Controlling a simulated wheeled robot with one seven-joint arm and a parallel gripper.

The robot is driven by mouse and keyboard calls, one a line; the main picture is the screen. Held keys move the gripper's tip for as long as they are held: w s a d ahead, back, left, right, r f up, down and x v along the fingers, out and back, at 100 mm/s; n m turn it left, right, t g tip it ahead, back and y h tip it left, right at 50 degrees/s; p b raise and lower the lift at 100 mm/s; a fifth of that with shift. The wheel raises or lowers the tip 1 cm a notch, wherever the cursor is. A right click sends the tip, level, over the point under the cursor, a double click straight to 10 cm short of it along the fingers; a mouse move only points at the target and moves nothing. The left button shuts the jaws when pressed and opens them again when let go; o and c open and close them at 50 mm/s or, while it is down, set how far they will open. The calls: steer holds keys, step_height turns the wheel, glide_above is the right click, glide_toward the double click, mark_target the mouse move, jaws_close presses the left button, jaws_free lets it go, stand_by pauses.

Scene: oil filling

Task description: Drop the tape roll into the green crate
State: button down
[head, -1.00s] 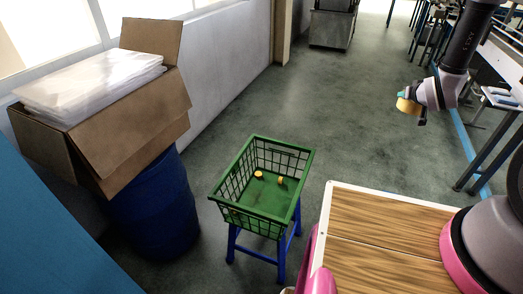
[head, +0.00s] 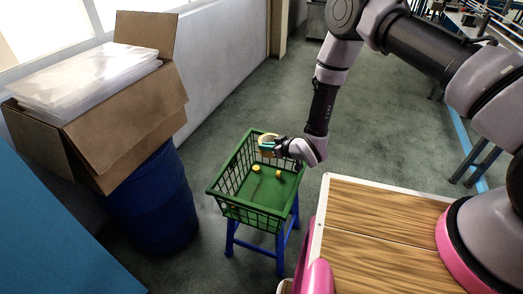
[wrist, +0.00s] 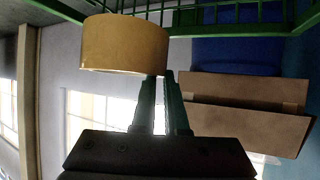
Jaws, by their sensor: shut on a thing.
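The tape roll (head: 267,145), tan with a teal inner edge, is held at the tip of my gripper (head: 277,147), above the far part of the green crate (head: 243,208). In the wrist view the tape roll (wrist: 125,45) sits at the ends of my gripper's fingers (wrist: 160,90), which are shut on its wall. The crate has mesh sides and stands on a blue stool. Its green rim (wrist: 215,28) crosses the top of the wrist view. Two small yellow-orange pieces lie on the crate floor.
A blue barrel (head: 155,210) with an open cardboard box (head: 125,125) of plastic-wrapped sheets stands left of the crate. A wood-topped surface (head: 375,235) is at the right front. Open floor lies behind the crate.

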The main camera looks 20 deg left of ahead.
step_height(320, 180, down, 7)
steer(key=s+a, duration=0.1)
steer(key=shift+s+a, duration=0.15)
steer(key=shift+s, duration=0.15)
steer(key=shift+r, duration=0.1)
steer(key=c, duration=0.9)
jaws_free()
steer(key=shift+o, duration=0.2)
steer(key=v, duration=1)
steer(key=shift+d+r, duration=0.15)
steer(key=shift+d, duration=0.3)
